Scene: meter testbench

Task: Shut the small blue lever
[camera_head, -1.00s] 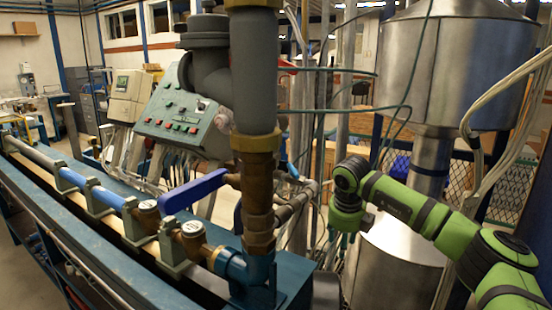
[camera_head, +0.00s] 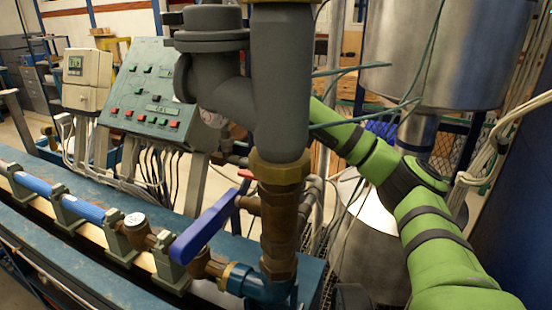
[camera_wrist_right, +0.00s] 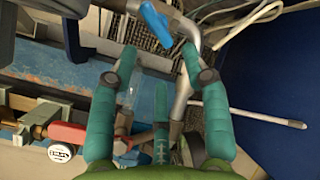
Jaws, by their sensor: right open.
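The small blue lever (camera_wrist_right: 157,24) shows at the top of the right wrist view, on a grey pipe. It lies beyond the fingertips of my right gripper (camera_wrist_right: 158,62), whose teal fingers are spread and empty, with no finger touching the lever. In the head view my green right arm reaches in from the lower right, and its gripper is hidden behind the thick grey vertical pipe (camera_head: 281,90). I cannot make out the small blue lever in the head view. A larger blue lever (camera_head: 203,226) sits in front of the brass pipe. My left gripper is not in view.
The brass pipe (camera_head: 278,230) and grey pipework stand close to my right arm. A red lever (camera_head: 246,174) is behind the large blue one. A green control panel (camera_head: 150,95) stands at the left, a steel tank (camera_head: 430,60) at the right.

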